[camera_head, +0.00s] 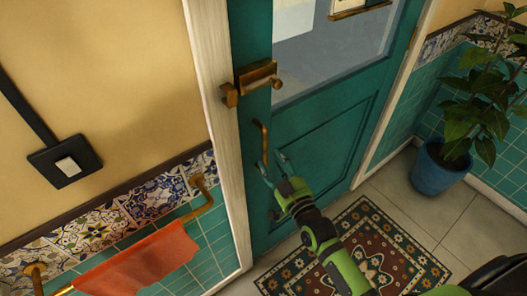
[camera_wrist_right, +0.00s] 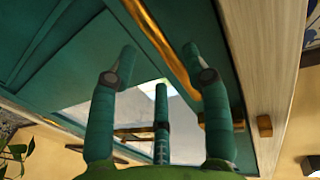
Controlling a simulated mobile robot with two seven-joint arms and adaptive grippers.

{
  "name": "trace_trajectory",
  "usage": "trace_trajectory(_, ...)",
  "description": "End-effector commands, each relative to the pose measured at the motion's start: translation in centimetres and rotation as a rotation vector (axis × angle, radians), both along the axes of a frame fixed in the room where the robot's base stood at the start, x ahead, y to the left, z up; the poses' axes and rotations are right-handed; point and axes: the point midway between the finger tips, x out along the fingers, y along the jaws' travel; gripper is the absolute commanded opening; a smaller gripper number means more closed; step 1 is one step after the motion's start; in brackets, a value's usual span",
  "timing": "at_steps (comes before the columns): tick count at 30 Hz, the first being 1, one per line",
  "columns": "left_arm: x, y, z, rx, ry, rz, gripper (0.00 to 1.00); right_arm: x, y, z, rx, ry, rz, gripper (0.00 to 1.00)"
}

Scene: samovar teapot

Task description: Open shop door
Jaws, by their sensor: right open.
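The teal shop door (camera_head: 310,129) stands against its pale wooden frame (camera_head: 219,110) and looks closed. A brass vertical handle (camera_head: 262,139) is on its left side, below a brass latch (camera_head: 258,76). My right gripper (camera_head: 270,166) is at the handle's lower end, with its fingers open. In the right wrist view the open fingers (camera_wrist_right: 160,62) point toward the door, and the brass handle (camera_wrist_right: 165,45) passes between or just behind them. I cannot tell whether they touch it. The latch (camera_wrist_right: 222,124) also shows there, to the right. My left gripper is not in view.
A patterned rug (camera_head: 385,250) lies on the tiled floor before the door. A potted plant (camera_head: 440,168) stands at the right. A red cloth (camera_head: 145,262) hangs on a brass rail at the left, below a wall switch (camera_head: 66,165).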

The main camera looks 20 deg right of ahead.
Motion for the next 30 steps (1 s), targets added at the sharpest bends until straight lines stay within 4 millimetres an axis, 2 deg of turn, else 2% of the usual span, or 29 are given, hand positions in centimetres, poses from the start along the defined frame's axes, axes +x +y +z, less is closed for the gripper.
trace_trajectory(3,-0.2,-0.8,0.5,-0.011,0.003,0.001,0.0,1.9,0.4,0.2,0.002,-0.001,0.001,0.49)
trace_trajectory(7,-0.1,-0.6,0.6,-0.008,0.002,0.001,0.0,3.3,0.6,0.1,0.002,0.0,0.001,0.49)
trace_trajectory(18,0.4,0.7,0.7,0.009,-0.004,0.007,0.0,3.9,0.7,-0.1,0.001,0.001,0.001,0.49)
trace_trajectory(20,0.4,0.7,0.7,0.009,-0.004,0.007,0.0,3.9,0.7,-0.1,0.001,0.002,0.001,0.25)
trace_trajectory(21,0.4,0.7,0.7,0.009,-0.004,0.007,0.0,3.9,0.7,-0.1,0.001,0.002,0.001,0.09)
trace_trajectory(22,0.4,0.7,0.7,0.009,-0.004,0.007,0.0,3.9,0.7,-0.1,0.001,0.002,0.001,0.0)
trace_trajectory(30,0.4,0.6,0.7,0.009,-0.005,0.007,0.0,3.7,0.6,-0.1,0.0,0.002,0.003,0.0)
